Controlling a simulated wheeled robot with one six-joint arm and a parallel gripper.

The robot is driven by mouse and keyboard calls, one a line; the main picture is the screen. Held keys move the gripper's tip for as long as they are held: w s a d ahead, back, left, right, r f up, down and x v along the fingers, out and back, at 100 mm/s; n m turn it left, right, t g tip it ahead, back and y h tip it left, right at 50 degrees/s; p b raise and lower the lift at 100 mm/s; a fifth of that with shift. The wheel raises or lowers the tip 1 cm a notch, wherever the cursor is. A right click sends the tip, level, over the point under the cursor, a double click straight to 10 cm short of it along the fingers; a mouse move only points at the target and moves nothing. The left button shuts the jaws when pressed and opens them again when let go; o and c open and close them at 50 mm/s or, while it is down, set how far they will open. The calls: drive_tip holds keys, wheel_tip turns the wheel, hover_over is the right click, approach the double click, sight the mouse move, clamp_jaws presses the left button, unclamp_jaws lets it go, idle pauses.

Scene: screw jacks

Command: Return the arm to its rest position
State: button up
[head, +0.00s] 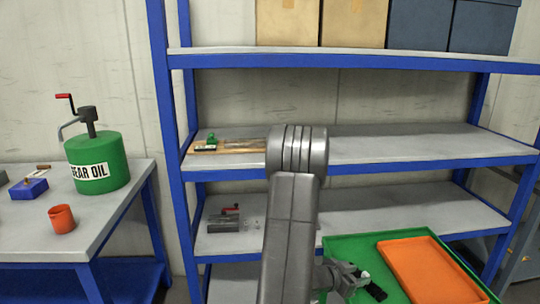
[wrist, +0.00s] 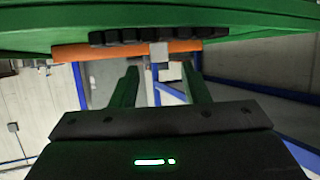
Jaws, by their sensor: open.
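My grey arm rises in the middle of the head view and bends over at its upper joint in front of the shelf. My gripper (head: 362,283) shows only partly at the lower right of the arm, beside the green tray (head: 345,246) and the orange tray (head: 425,268). In the wrist view, two greenish fingers of my gripper (wrist: 161,76) stand apart, with no object visible between them. A green surface and an orange edge (wrist: 75,52) cross the top of that view, close to the fingertips.
A blue shelf rack (head: 355,61) holds boxes on top, a small board (head: 228,147) with a green part, and a grey jack with red handle (head: 226,221). At left, a table (head: 75,232) bears a green gear oil can (head: 97,161), an orange cup (head: 62,219) and a blue block (head: 29,189).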

sight(366, 273)
drive_tip(key=x, duration=0.5)
drive_tip(key=shift+d+f+b, duration=0.1)
drive_tip(key=shift+f+b, duration=0.25)
drive_tip(key=shift+f, duration=0.05)
wheel_tip(366, 273, up, 3)
drive_tip(key=shift+p, duration=0.55)
drive_tip(key=shift+r, duration=0.5)
drive_tip(key=shift+s, duration=0.1)
